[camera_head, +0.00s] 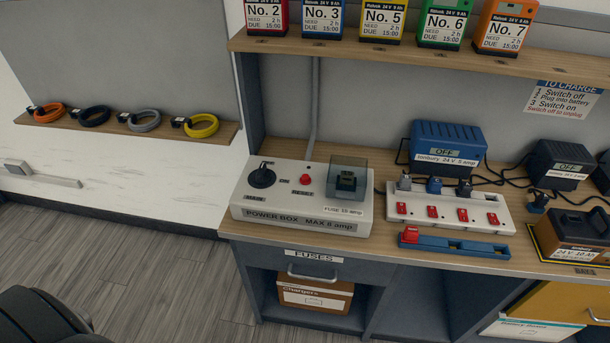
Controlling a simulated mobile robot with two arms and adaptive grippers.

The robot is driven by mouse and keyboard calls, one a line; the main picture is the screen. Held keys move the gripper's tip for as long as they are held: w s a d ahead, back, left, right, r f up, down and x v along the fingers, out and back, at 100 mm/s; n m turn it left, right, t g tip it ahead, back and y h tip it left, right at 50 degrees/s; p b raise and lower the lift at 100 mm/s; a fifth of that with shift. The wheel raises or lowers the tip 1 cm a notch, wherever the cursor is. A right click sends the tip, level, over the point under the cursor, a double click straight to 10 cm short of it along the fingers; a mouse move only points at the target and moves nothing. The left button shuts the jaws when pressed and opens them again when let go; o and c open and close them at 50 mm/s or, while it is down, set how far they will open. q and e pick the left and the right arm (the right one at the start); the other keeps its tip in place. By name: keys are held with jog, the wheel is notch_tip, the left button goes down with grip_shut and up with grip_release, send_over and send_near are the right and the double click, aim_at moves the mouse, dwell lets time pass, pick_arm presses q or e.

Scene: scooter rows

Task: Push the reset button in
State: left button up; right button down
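The power box (330,226), a pale grey box marked "POWER BOX MAX 8 amp", stands at the left end of the wooden bench. On its sloping top is a small round red button (306,180) that stands up from the surface, with a small label just in front that seems to read "RESET". A black rotary knob (262,177) is left of the button. Nothing covers the button. Neither of my grippers is in view.
Right of the box are a white socket strip (450,213) with several red switches, a blue tray (455,246) with a red piece, and a blue charger (447,147) reading OFF. A shelf (420,55) with several battery packs overhangs the back. A grey conduit (314,100) rises behind.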

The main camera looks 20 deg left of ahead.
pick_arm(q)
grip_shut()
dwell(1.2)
